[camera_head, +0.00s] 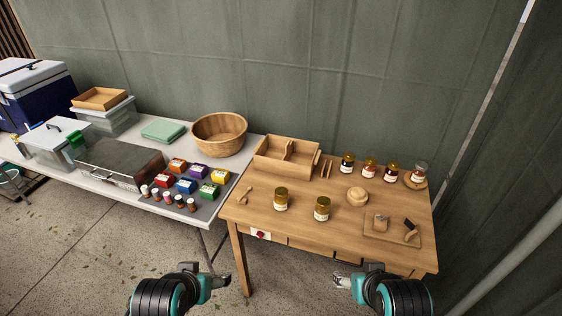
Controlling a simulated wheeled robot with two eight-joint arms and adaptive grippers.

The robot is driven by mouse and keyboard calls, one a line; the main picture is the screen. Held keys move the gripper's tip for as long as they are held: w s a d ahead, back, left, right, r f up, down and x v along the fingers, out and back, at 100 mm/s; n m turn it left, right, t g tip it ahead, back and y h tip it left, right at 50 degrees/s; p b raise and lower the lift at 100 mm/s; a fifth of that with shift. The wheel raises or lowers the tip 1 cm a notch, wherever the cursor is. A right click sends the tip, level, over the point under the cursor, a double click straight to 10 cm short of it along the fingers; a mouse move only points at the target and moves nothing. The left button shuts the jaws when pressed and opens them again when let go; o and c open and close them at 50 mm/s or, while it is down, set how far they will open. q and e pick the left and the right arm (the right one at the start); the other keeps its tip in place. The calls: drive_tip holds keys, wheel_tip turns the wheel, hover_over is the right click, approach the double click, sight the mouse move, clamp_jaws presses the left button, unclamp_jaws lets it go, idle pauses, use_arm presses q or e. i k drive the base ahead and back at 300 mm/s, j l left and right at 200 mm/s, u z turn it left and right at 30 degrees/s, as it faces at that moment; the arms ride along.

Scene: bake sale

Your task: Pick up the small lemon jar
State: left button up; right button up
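Several jars stand on the wooden table (262,222). Two gold-lidded jars with amber or yellowish contents and pale labels, a left one (281,199) and a right one (322,209), stand upright near the front. A dark jar (347,163), a red jar (369,168) and another dark red jar (392,173) stand in a row at the back. A jar with a greyish lid (419,172) stands on a round wooden piece. The labels are too small to read, so I cannot tell which is lemon. My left gripper (222,282) and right gripper (341,282) are in front of the table, away from all jars.
A wooden divided box (286,157), a round wooden item (357,197) and a board (377,234) with small items share the table. The white table (232,166) to the left holds a wooden bowl (219,134), colored boxes, small bottles and a griddle (119,163).

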sight(280, 205)
drive_tip(key=i+j, duration=0.75)
drive_tip(key=i, duration=0.25)
drive_tip(key=z, duration=0.05)
